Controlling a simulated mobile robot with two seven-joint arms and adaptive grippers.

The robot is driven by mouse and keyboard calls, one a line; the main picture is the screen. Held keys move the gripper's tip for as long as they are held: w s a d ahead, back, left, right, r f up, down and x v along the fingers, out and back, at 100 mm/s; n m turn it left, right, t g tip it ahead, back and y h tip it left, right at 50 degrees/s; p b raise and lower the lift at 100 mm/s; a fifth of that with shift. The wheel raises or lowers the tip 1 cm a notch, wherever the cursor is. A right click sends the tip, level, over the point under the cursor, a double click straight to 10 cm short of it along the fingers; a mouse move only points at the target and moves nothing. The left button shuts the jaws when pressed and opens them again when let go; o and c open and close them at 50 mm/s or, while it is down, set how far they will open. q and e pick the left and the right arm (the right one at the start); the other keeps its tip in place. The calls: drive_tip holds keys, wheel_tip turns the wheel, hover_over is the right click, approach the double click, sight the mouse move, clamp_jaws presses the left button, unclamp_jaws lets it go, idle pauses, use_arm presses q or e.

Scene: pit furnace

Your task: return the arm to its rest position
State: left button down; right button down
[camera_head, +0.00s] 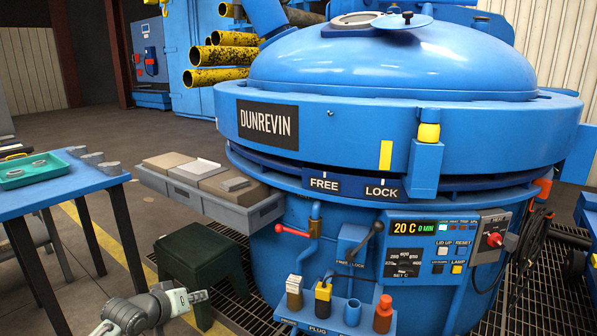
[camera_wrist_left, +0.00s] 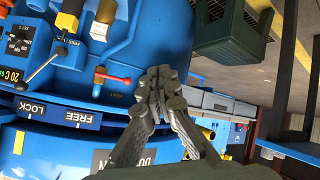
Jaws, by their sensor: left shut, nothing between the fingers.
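My left gripper (camera_head: 199,296) is at the lower left of the head view, in front of the dark green stool (camera_head: 203,262) and to the left of the blue furnace (camera_head: 400,130). Its fingers are together with nothing between them. In the left wrist view the closed fingers (camera_wrist_left: 160,78) appear in the middle, with the furnace's red-handled valve (camera_wrist_left: 112,76) beyond them to the left. They look apart from the furnace. The green stool (camera_wrist_left: 228,30) shows at the top of that view. My right gripper is not in view.
A grey tray (camera_head: 215,205) with boxes juts from the furnace's left side. A blue table (camera_head: 75,190) with a teal tray (camera_head: 32,170) stands at the left.

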use_arm(q)
drive_tip(key=s+a+f+m+g+y, duration=0.1)
drive_tip(key=s+a+f+g+y, duration=0.1)
drive_tip(key=s+a+f, duration=0.6)
drive_tip(key=s+a+f+m+g+y, duration=0.15)
drive_tip(key=s+a+f, duration=0.25)
drive_tip(key=s+f, duration=0.4)
drive_tip(key=s+a+f+m+g+y, duration=0.2)
drive_tip(key=s+a+f, duration=0.4)
drive_tip(key=s, duration=0.5)
drive_tip(key=s+a+f+m+g+y, duration=0.25)
drive_tip(key=s+a+f, duration=0.25)
drive_tip(key=s+a, duration=0.4)
drive_tip(key=s+d+f+n+h, duration=0.1)
drive_tip(key=s+d+f+h, duration=0.1)
drive_tip(key=d, duration=0.9)
drive_tip(key=s+d+f+n+h, duration=0.1)
drive_tip(key=d+f, duration=0.3)
drive_tip(key=d, duration=0.8)
drive_tip(key=shift+s+d+f+n+h, duration=0.2)
drive_tip(key=shift+s+d+n+h, duration=0.15)
drive_tip(key=shift+s, duration=0.25)
drive_tip(key=shift+a, duration=0.1)
